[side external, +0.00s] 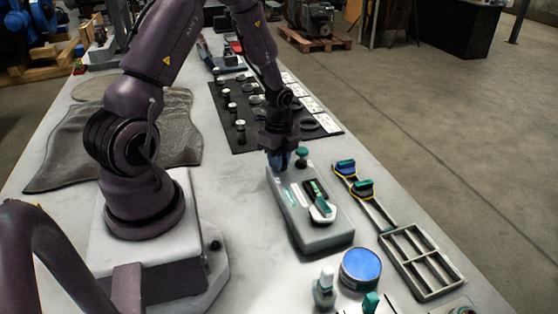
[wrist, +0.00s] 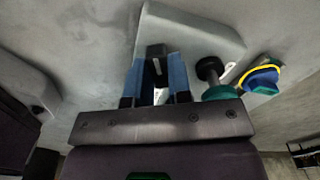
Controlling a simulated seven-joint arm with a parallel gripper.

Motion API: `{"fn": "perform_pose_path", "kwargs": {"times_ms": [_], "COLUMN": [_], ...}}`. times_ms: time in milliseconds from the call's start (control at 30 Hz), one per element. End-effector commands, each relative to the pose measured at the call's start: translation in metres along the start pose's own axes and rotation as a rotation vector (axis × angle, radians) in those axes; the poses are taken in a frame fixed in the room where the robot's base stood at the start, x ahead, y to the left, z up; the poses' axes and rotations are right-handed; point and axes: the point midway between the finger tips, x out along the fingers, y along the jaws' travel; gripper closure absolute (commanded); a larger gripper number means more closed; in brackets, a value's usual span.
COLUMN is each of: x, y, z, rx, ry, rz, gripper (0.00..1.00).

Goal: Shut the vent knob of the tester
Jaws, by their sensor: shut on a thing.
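The tester (side external: 315,222) is a grey box with a green and white lever (side external: 322,208) on its top. My gripper (side external: 277,163) points down at the tester's far left corner, its blue fingertips at the top of the box. In the wrist view, my gripper (wrist: 160,80) has its blue fingers on either side of a small dark part, which appears to be the vent knob (wrist: 156,51). The fingers hide most of it, and its turn angle cannot be told.
Right of the tester lie yellow-ringed blue and green parts (side external: 346,167) and a grey divided tray (side external: 420,262). A blue-topped round tin (side external: 361,268) stands in front. A black mat with several small parts (side external: 240,127) lies behind. A dark cloth (side external: 120,145) lies left.

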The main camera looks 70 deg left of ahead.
Motion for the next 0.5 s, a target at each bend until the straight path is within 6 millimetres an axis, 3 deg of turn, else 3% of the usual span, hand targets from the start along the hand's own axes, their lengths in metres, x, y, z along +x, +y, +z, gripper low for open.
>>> {"fn": "perform_pose_path", "kwargs": {"times_ms": [300,500], "x": [-0.0008,-0.0008], "y": [0.0,0.0], "z": [0.0002,0.0003], "rx": [-0.372,-0.41], "ry": [-0.002,-0.001], "rz": [0.0,0.0], "gripper": [1.0,1.0]}}
